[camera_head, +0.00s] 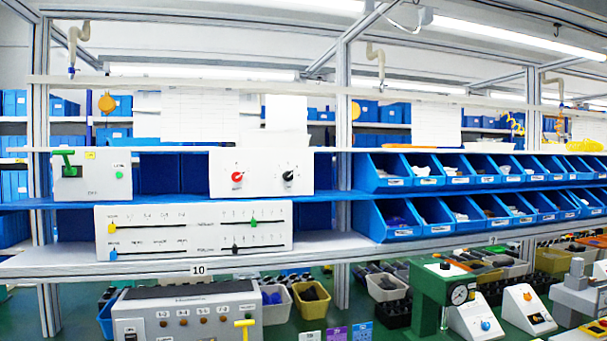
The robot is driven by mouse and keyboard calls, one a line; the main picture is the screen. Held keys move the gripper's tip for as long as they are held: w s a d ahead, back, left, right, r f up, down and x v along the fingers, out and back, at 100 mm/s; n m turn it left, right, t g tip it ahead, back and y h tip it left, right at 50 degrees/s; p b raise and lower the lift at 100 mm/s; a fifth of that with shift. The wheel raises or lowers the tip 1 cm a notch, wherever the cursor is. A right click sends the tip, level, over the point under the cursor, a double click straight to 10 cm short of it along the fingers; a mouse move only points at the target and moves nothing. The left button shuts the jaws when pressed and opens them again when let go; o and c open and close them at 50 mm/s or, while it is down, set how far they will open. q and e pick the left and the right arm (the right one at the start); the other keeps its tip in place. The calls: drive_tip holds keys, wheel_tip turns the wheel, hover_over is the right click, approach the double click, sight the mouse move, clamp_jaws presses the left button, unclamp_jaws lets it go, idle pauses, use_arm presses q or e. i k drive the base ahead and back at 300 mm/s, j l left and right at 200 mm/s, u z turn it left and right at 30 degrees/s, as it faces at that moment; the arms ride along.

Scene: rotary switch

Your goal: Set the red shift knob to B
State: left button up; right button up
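The red shift knob (238,177) is a small round knob on the left half of the front of a white switch box (262,186). The box stands on the upper blue shelf, left of centre. A black knob (289,176) sits on the right half of the same box. Small marks surround both knobs, too small to read, so I cannot tell the red knob's setting. Neither of my grippers is in view.
Left of the switch box is a white box with a green lever (68,163). Below is a slider panel (192,231). Blue bins (405,172) fill the shelves on the right. A grey control box (187,315) and a green press (440,290) stand lower in front.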

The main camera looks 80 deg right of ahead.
sight(236, 176)
drive_tip(key=z, duration=2.55)
